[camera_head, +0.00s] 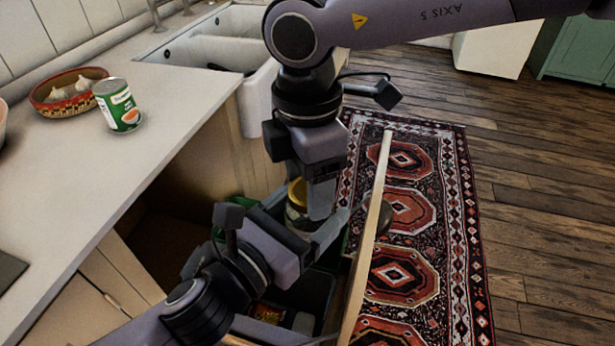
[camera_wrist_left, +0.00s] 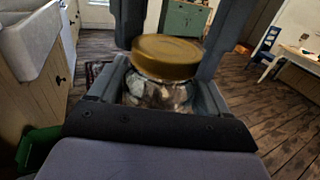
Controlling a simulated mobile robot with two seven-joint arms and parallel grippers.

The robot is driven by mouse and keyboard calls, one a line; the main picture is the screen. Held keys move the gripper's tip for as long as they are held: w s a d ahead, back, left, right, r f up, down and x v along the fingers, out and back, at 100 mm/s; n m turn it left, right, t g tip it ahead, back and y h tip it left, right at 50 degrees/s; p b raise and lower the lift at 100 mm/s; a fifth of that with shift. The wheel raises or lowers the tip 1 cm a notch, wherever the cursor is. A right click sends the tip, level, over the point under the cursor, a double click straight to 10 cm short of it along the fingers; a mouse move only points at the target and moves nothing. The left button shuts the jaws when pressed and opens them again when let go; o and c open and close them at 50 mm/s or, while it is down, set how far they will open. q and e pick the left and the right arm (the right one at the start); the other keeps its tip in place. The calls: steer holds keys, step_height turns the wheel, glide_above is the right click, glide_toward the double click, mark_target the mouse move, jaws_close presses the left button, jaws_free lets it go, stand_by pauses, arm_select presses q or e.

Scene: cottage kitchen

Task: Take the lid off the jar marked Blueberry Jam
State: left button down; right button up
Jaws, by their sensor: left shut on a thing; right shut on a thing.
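A glass jar with a gold lid shows in the left wrist view, the jar body (camera_wrist_left: 158,95) below the lid (camera_wrist_left: 166,52). In the head view the lid (camera_head: 297,190) is partly hidden between my two grippers. No label can be read. My left gripper (camera_wrist_left: 160,90) is shut on the jar body, one finger on each side. My right gripper (camera_head: 308,198) comes down from above and is shut on the lid, its fingers on either side of it in the left wrist view. The lid sits on the jar, with no clear gap between them.
The jar is held above an open pull-out drawer with a dark bin (camera_head: 313,290) and a wooden front (camera_head: 371,225). The counter (camera_head: 165,100) at left bears a green-and-white can (camera_head: 119,107) and a patterned bowl (camera_head: 45,108) of garlic. A sink (camera_head: 205,52) lies behind.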

arm_select(q)
steer(key=shift+s, duration=0.1)
arm_select(e)
steer(key=n, duration=0.7)
steer(key=shift+s, duration=0.1)
steer(key=n, duration=0.7)
steer(key=shift+d+r, duration=0.1)
steer(key=shift+d, duration=0.05)
steer(key=n, duration=0.6)
steer(key=shift+d+n, duration=0.1)
steer(key=shift+n, duration=0.3)
arm_select(q)
steer(key=shift+d, duration=0.1)
arm_select(e)
steer(key=n, duration=0.6)
steer(key=shift+d, duration=0.1)
steer(key=n, duration=0.5)
steer(key=shift+w, duration=0.2)
steer(key=n, duration=0.6)
steer(key=shift+w, duration=0.1)
steer(key=n, duration=0.6)
steer(key=shift+r+n, duration=0.1)
steer(key=shift+n, duration=0.3)
steer(key=n, duration=0.5)
steer(key=shift+w+n, duration=0.1)
steer(key=shift+n, duration=0.2)
